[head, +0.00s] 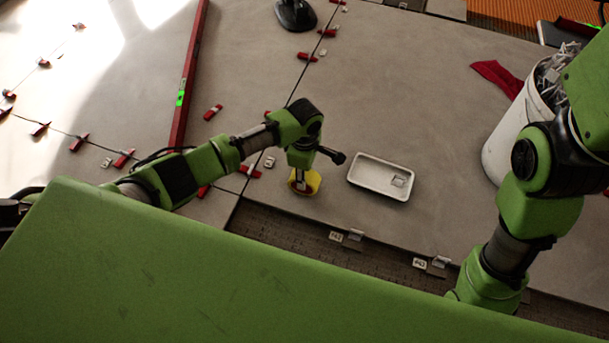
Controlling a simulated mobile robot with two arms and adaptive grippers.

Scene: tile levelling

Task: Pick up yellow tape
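The yellow tape (314,183) is a small round roll on the grey tiles, just left of the white tray. My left arm reaches in from the left, and its wrist is directly above the tape in the picture. My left gripper (301,180) points down and appears over the middle of the tape, hiding part of it. It is too small and dark to tell whether its fingers are open or touching the tape.
A white tray (365,188) holds a small clip. A dark stalk (334,155) sticks out beside my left wrist. A white bucket (504,138) stands right, near a red cloth (497,76). A long red level (188,80) lies left. Red wedges and clips dot the tile joints.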

